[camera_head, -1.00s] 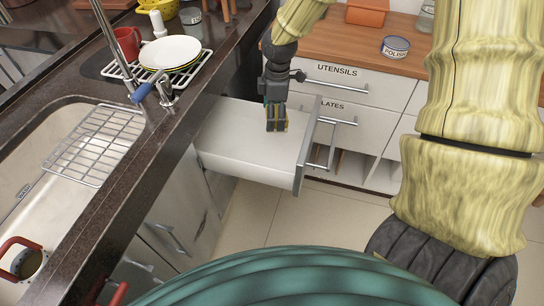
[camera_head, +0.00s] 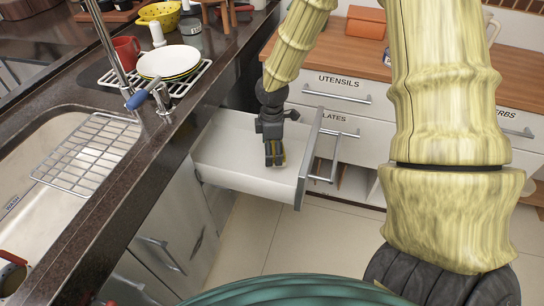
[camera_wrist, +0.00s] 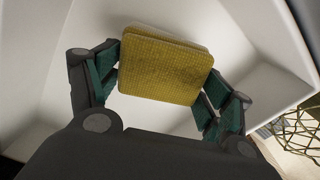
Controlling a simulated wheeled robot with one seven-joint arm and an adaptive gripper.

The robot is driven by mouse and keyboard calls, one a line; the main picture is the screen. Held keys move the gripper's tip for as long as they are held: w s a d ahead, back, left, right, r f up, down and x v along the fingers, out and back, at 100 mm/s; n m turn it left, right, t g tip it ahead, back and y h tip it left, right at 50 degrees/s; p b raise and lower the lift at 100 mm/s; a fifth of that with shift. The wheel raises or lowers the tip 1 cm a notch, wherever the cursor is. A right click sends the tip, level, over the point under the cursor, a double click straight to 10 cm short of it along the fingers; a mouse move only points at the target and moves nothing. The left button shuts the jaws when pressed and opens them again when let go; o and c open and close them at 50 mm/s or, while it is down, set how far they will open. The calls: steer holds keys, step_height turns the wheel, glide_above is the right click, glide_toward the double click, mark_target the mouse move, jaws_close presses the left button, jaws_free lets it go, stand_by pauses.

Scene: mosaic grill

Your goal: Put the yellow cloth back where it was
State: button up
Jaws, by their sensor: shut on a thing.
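My gripper (camera_head: 274,158) points down inside the open white drawer (camera_head: 225,150), close to its floor. In the wrist view the yellow cloth (camera_wrist: 163,65) is a folded, textured square, gripped between my two fingers. In the head view only a thin yellowish edge of it shows at the fingertips. The white drawer floor and walls surround it in the wrist view. I cannot tell whether the cloth touches the drawer floor. No other thing shows in the drawer.
The drawer's front panel (camera_head: 308,160) stands to the right of my gripper. The dark counter (camera_head: 120,165) with a sink and drying rack (camera_head: 85,155) is on the left. Stacked plates (camera_head: 168,62) and a red mug (camera_head: 127,48) stand behind. The "UTENSILS" drawer (camera_head: 340,90) is shut.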

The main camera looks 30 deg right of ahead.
steer(key=shift+f, duration=1.6)
steer(key=o, duration=1)
steer(key=shift+o, duration=0.2)
steer(key=shift+r, duration=0.15)
step_height(320, 180, up, 12)
steer(key=shift+f+p, duration=0.1)
steer(key=shift+p, duration=0.6)
